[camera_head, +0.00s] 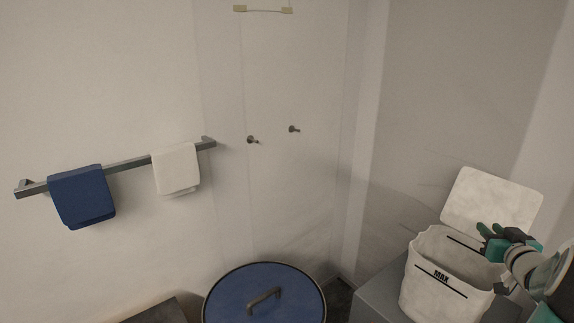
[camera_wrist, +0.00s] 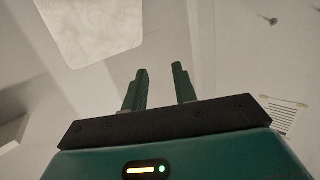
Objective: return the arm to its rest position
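The bin's raised lid (camera_head: 490,199) is just behind the gripper. A pale panel, likely that lid (camera_wrist: 95,28), shows at the upper left of the wrist view. Part of the bin's right side is hidden by my arm.
The bin stands on a grey block (camera_head: 378,297) by the wall. A round blue lid with a handle (camera_head: 233,300) is at the bottom centre. A rail (camera_head: 130,163) holds a blue towel (camera_head: 82,197) and a white towel (camera_head: 176,170). Two wall hooks (camera_head: 253,140) are at centre.

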